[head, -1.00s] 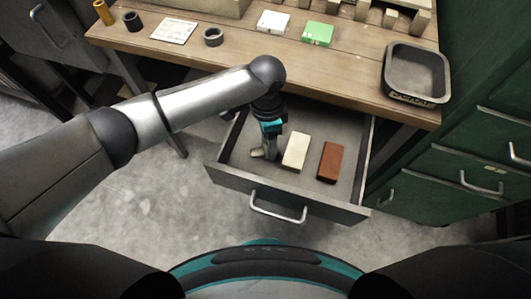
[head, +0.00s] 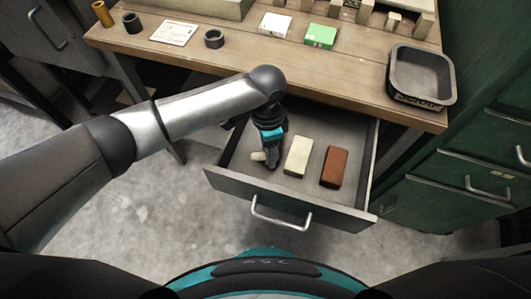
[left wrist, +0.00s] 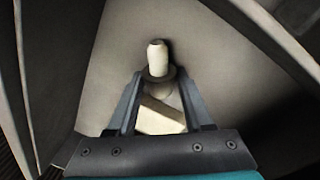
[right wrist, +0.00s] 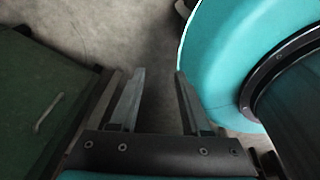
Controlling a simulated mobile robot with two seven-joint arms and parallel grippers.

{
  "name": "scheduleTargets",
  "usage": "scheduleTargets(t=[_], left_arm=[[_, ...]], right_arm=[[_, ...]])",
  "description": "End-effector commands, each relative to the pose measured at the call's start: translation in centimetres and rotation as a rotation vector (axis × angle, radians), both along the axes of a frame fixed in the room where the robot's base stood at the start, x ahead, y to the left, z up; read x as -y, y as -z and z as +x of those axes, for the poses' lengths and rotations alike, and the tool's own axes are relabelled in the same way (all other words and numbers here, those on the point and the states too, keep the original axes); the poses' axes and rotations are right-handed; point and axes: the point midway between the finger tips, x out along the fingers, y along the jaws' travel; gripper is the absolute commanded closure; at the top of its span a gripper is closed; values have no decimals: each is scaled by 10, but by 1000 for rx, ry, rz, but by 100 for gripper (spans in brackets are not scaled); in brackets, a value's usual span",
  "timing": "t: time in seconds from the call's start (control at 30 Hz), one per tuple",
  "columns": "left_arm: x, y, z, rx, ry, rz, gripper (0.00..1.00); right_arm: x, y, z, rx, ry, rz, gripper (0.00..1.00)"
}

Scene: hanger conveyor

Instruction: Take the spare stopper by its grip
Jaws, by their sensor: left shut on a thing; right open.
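The spare stopper (head: 258,156) is a small cream piece inside the open drawer, at its left side. In the left wrist view it shows as a pale rounded peg (left wrist: 158,58) with a darker collar below it. My left gripper (head: 271,162) reaches down into the drawer and is shut on the stopper; in the left wrist view its fingers (left wrist: 160,82) stand on both sides of the collar. The fingers hide part of the stopper in the head view. My right gripper (right wrist: 160,75) is open and empty, away from the drawer and outside the head view.
The open drawer (head: 240,183) also holds a cream block (head: 298,155) and a red-brown block (head: 334,167), right of my left gripper. The workbench (head: 255,58) above carries a grey tray (head: 443,101), small boxes and rings. Green cabinets (head: 480,150) stand at right.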

Motion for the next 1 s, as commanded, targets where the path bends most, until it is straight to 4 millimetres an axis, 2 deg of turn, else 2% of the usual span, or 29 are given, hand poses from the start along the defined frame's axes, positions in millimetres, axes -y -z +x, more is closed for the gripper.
scheduleTargets(t=[0.03,0.27,0.57,0.77,0.87,1.0], left_arm=[[0,6,-1,-1,0,1,98],[0,7,-1,-2,0,2,98],[0,-6,-1,-2,0,1,98],[0,-27,-1,-1,-1,1,98],[0,-40,-1,-1,0,1,98],[0,-60,-1,-2,0,-1,98]], right_arm=[[3,7,1,-9,-6,-8,50],[3,6,1,-8,-6,-8,50],[0,-2,3,-43,-3,-14,50],[-1,-23,12,-55,-5,-19,50],[-6,-38,9,-61,-4,-13,50],[-17,-59,-7,-85,-6,1,50]])
